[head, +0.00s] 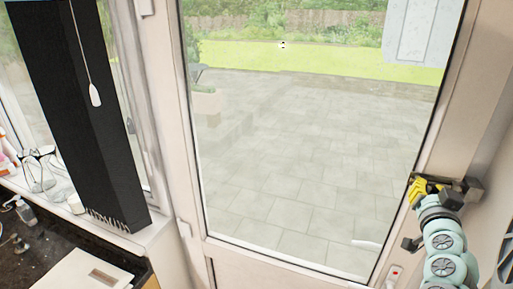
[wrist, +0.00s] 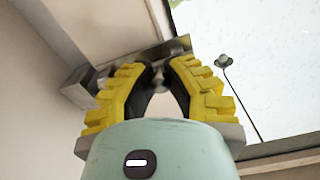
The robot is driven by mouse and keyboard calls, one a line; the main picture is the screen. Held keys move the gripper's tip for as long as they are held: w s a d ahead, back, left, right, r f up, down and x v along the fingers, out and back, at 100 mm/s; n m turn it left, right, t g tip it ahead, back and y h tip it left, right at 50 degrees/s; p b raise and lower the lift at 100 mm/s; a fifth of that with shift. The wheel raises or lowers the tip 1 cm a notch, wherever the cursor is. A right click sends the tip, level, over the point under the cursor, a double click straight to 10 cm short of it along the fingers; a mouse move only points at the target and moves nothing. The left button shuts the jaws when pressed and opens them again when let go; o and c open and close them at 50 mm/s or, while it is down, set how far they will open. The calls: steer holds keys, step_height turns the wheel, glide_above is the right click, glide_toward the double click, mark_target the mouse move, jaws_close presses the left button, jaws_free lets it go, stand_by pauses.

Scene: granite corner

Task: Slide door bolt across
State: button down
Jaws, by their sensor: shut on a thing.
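The glazed door (head: 198,150) stands in its pale frame in the head view and looks closed. The door bolt (head: 466,187) is a dark metal piece on the right side of the door at its frame. In the wrist view the bolt (wrist: 80,87) runs behind the fingertips as a grey bar with a block at its left end. My gripper (head: 424,186), with yellow ridged fingers, is at the bolt. In the wrist view my gripper (wrist: 160,72) is shut on the bolt's small knob, which is partly hidden between the fingertips.
A white door handle (head: 367,244) and a plate with a red mark (head: 395,274) are low on the door's right side. A black panel (head: 80,110) with a hanging cord, glasses (head: 38,170) and a dark counter (head: 40,235) are at left.

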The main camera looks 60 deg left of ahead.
stand_by(0.3)
steer(key=shift+w+d+f+b, duration=0.15)
steer(key=shift+w+d+b, duration=0.1)
steer(key=shift+b, duration=0.25)
steer(key=shift+w+d+b, duration=0.4)
steer(key=shift+d+b, duration=0.3)
steer(key=shift+b, duration=0.05)
steer(key=shift+w+d+b, duration=0.4)
steer(key=shift+d+b, duration=0.25)
steer(key=shift+b, duration=0.05)
steer(key=c, duration=0.9)
jaws_free()
steer(key=shift+d, duration=0.1)
